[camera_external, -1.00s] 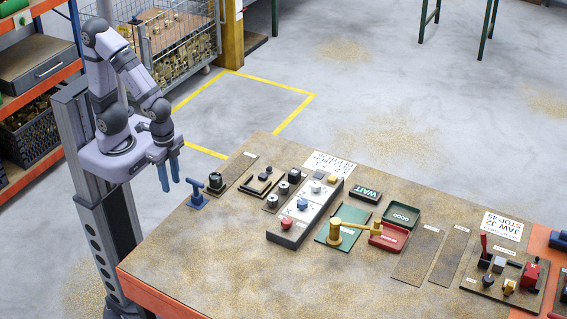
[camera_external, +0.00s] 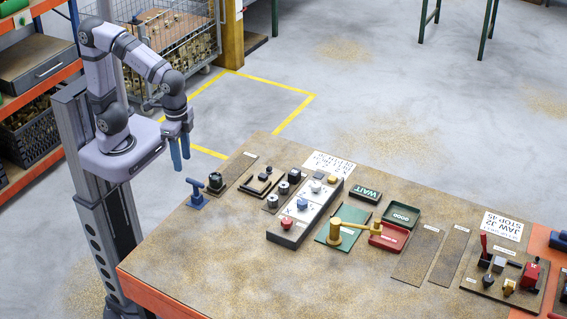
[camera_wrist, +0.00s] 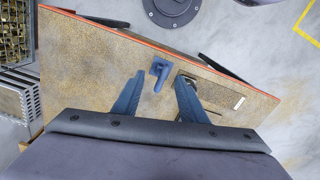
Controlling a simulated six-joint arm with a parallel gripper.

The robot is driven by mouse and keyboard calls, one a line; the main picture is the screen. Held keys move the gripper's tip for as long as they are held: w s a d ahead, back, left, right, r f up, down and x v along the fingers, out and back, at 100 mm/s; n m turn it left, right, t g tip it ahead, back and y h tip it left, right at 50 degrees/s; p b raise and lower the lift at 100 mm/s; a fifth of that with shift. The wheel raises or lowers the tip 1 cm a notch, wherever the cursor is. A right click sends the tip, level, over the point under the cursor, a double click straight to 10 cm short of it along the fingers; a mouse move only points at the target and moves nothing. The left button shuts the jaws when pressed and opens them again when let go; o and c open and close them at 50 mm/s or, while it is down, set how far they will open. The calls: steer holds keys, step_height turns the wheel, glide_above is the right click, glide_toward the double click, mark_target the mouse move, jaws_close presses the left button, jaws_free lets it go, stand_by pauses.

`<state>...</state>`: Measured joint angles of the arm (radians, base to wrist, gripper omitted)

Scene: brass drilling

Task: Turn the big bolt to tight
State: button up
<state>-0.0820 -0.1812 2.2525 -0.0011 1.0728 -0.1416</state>
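My gripper (camera_external: 181,158) hangs in the air above the table's far left corner, its two blue fingers pointing down, apart and empty. In the wrist view the gripper (camera_wrist: 160,80) shows a clear gap between its fingers. A blue T-shaped handle (camera_external: 196,195) stands at the table's left edge, below and slightly right of the fingers. In the wrist view this handle (camera_wrist: 159,73) appears between the fingertips, farther down. A dark round knob-like part (camera_external: 215,182) sits just right of it on a dark plate. I cannot tell for sure which part is the big bolt.
A control box with coloured knobs (camera_external: 305,212), a green plate with a brass lever (camera_external: 336,230) and a red tray (camera_external: 388,238) fill the middle. A fixture board (camera_external: 497,275) is at the right. The table's front left (camera_external: 200,262) is clear.

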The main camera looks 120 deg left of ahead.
steer(key=w+a+r+n, duration=0.1)
steer(key=w+a+n, duration=0.4)
steer(key=w+a, duration=0.25)
steer(key=n, duration=1)
glide_above(269, 169)
step_height(269, 169, down, 2)
steer(key=f, duration=0.4)
steer(key=shift+s+a+f+p, duration=0.15)
steer(key=shift+s+a+p, duration=0.1)
steer(key=shift+a+p, duration=0.1)
steer(key=shift+f+p, duration=1.05)
steer(key=shift+f, duration=3.15)
jaws_close()
